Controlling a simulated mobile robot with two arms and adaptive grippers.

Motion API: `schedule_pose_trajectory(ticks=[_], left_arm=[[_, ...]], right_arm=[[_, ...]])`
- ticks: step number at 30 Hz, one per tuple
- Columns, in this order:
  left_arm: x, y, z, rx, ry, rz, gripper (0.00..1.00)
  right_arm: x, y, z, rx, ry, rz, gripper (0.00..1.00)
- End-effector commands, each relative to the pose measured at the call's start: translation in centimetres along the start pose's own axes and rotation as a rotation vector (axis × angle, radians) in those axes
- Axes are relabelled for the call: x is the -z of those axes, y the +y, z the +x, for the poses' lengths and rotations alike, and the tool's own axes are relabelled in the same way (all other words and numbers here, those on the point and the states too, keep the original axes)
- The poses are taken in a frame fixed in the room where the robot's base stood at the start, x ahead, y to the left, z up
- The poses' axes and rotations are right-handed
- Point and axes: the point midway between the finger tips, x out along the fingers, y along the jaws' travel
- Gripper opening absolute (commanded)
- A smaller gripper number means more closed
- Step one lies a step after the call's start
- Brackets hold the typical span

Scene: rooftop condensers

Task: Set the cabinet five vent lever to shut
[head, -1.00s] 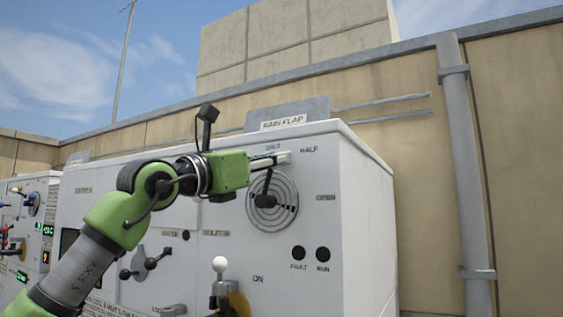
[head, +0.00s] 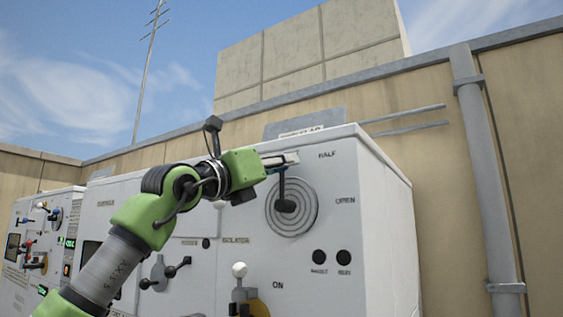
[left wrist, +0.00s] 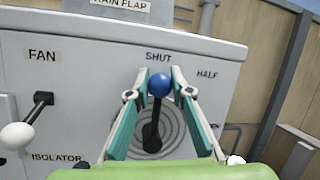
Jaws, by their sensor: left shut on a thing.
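The vent lever (left wrist: 153,125) is a black arm with a blue knob (left wrist: 160,86), in front of a round ringed grille (left wrist: 175,130). In the left wrist view it stands nearly upright, its knob just below the SHUT mark (left wrist: 158,57). The lever (head: 282,187) also shows in the head view, its knob hidden by the fingers. My left gripper (left wrist: 158,82) has its two teal fingers on either side of the knob and is shut on it. It also shows at the top of the grille in the head view (head: 290,159). My right gripper is not in view.
HALF and OPEN marks lie right of the grille. A white-knobbed lever (head: 240,270) on a yellow disc stands below. A black FAN lever (left wrist: 38,105) is to the left. Two round black indicators (head: 319,257) sit lower right. A pipe (head: 485,180) runs up the wall.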

Motion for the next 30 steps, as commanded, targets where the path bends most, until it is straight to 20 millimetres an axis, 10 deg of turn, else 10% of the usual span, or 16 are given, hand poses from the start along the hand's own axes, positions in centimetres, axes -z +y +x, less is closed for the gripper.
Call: schedule_pose_trajectory(ticks=[2,3,5,19,30], left_arm=[[-0.7,0.0,-0.1,0.001,-0.014,0.0,0.0],[-0.7,0.0,-0.2,0.001,-0.014,0.0,0.23],[-0.7,0.0,-0.1,0.001,-0.013,0.0,0.38],[-0.3,0.1,-0.6,0.0,-0.005,0.001,0.38],[-0.5,0.1,-6.0,0.0,-0.009,0.003,0.38]], right_arm=[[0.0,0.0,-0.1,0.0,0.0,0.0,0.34],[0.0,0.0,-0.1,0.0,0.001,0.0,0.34],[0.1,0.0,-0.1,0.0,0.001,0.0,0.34],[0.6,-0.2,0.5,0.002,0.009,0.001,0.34],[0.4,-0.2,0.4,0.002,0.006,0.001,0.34]])
